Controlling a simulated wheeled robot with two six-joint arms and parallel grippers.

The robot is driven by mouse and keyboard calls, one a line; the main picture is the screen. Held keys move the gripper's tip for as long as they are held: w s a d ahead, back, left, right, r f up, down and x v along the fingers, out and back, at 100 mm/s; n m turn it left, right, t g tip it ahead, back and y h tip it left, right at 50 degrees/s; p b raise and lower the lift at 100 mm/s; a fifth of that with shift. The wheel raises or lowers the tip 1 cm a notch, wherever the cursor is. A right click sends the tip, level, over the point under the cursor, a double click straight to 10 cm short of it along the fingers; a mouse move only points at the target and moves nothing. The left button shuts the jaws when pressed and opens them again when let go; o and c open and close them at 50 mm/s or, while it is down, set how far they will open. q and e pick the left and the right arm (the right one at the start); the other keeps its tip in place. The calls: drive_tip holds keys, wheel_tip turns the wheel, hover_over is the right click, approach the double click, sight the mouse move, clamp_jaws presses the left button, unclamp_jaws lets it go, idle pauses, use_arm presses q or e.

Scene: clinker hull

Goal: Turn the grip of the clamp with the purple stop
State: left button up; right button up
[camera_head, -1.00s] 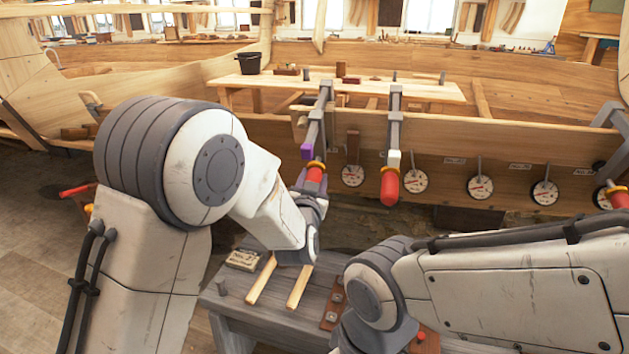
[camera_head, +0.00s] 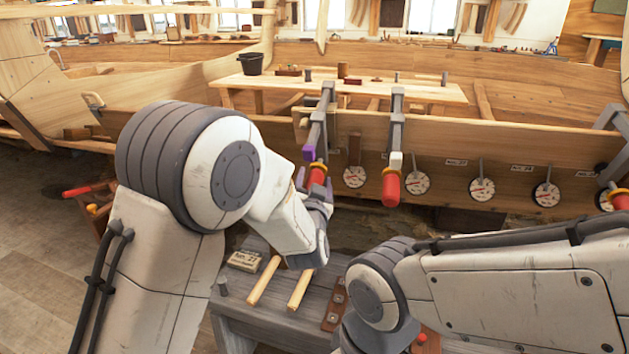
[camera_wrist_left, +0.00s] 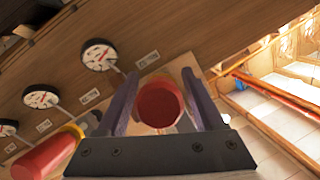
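The clamp with the purple stop (camera_head: 309,153) hangs on the hull plank, its grey bar running up and its red grip (camera_head: 317,175) pointing down, with a yellow collar above it. My left gripper (camera_head: 315,186) is at this grip, coming from below. In the left wrist view the grip's round red end (camera_wrist_left: 160,103) lies between the two dark fingers, with a gap showing on each side, so the gripper is open around it. My right arm shows at lower right in the head view, but its gripper is not visible.
A clamp with a white stop and red grip (camera_head: 391,188) hangs close to the right. Several round dials (camera_head: 482,188) line the plank. Below is a grey bench (camera_head: 240,305) with two wooden sticks (camera_head: 264,281) and a small sign (camera_head: 245,261).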

idle(0.3)
use_arm(q)
drive_tip(key=s, duration=1)
drive_tip(key=shift+s+a, duration=0.25)
drive_tip(key=shift+a, duration=0.1)
drive_tip(key=shift+f, duration=0.1)
idle(0.7)
